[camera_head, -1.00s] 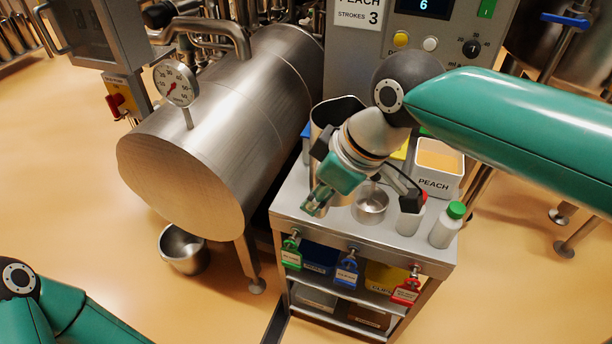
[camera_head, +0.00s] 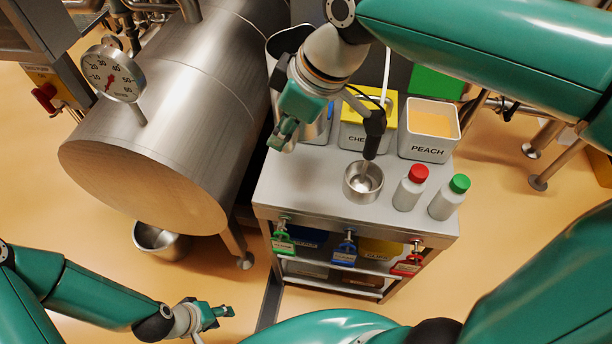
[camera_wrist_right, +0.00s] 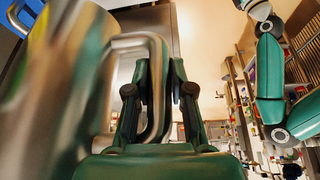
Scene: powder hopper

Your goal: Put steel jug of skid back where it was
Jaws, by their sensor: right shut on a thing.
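The steel jug (camera_head: 286,42) is tall, with a dark open mouth, and is partly hidden behind my right gripper and wrist in the head view. My right gripper (camera_head: 283,134) is over the left back part of the steel stand (camera_head: 295,190). In the right wrist view its fingers (camera_wrist_right: 156,85) are shut on the jug's bent-tube handle (camera_wrist_right: 155,110). The jug's body (camera_wrist_right: 60,80) blurs along the left there. Whether its base touches the stand is hidden. My left gripper (camera_head: 220,312) is low at the left, away from the stand, too small to read its opening.
A large steel drum (camera_head: 170,130) with a gauge (camera_head: 112,75) stands left. A steel bucket (camera_head: 160,241) is beneath it.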

